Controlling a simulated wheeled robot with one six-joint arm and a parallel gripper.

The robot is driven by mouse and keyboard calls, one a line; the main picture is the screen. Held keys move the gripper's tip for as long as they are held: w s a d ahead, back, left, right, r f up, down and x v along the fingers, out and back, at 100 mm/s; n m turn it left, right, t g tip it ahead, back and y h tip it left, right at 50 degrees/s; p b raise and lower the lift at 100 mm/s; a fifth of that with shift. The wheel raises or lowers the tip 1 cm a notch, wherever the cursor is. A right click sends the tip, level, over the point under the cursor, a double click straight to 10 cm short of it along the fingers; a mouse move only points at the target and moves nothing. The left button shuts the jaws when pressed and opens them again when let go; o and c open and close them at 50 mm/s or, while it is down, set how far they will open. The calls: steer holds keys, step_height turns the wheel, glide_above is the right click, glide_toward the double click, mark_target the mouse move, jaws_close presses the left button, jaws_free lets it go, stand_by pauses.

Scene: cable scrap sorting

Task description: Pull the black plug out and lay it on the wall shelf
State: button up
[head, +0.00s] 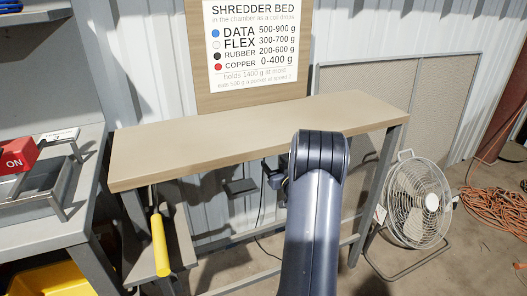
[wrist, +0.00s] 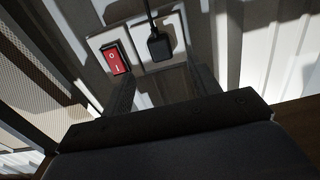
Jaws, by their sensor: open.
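The black plug (wrist: 158,46) sits in a pale socket plate (wrist: 177,62) in the wrist view, its black cord running up out of the picture. My gripper (wrist: 164,88) is open, with one dark finger on each side below the plug and nothing seen between them. The plug looks apart from the fingers; the exact gap is hard to tell. In the head view my arm hides the plug and most of my gripper. A grey shelf (head: 60,15) shows at the upper left against the wall, partly cut off, with a dark blue item on it.
A red rocker switch (wrist: 116,60) is left of the plug. A wood-topped bench (head: 200,150) stands over the area where my arm reaches. A yellow-handled tool (head: 160,245) hangs at its left. A fan (head: 415,205) stands right; orange cable (head: 495,208) lies on the floor.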

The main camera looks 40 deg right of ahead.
steer(key=x, duration=0.8)
steer(key=shift+b, duration=0.35)
steer(key=shift+c, duration=0.2)
stand_by(1.0)
jaws_close()
stand_by(0.4)
steer(key=shift+s, duration=0.1)
steer(key=shift+b+v, duration=0.3)
steer(key=shift+v, duration=2.55)
steer(key=shift+a, duration=0.1)
